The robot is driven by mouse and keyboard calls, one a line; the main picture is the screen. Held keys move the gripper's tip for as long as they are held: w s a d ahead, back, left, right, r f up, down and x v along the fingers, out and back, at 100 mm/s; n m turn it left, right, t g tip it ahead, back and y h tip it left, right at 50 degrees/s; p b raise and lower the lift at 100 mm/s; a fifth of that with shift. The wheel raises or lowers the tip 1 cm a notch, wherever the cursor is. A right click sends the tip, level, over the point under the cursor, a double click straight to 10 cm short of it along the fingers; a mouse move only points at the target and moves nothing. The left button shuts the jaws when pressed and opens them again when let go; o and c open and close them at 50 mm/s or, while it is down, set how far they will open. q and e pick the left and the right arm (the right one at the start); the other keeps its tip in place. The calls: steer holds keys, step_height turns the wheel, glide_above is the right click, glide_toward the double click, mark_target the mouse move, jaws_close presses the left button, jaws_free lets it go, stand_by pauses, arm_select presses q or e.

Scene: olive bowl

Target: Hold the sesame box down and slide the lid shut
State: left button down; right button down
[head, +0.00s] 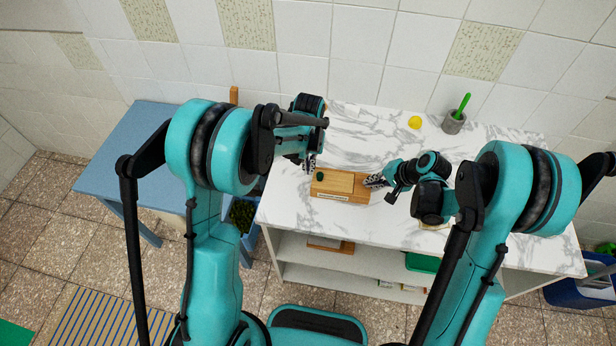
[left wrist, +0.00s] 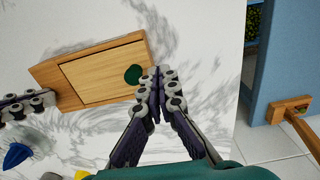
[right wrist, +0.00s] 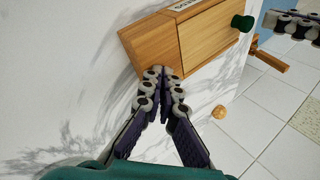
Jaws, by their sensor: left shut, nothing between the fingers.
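The sesame box (head: 347,196) is a light wooden box lying on the marble counter; it also shows in the left wrist view (left wrist: 42,75) and the right wrist view (right wrist: 150,42). Its flat lid (left wrist: 95,75) carries a dark green knob (left wrist: 133,74) near one end. My left gripper (head: 311,166) is shut and empty, its tips (left wrist: 160,73) just beside the knob end. My right gripper (head: 374,181) looks shut, its tips (right wrist: 163,74) at the opposite end of the box, touching or very close. I cannot tell how far the lid is slid.
A yellow lemon (head: 415,122) and a grey mortar (head: 453,123) with a green pestle (head: 463,103) stand at the back of the counter. A blue table (head: 130,150) stands to the left. The counter between the box and the lemon is clear.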

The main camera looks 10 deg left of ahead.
arm_select(q)
step_height(320, 180, up, 7)
stand_by(0.7)
arm_select(e)
steer(key=shift+r, duration=0.1)
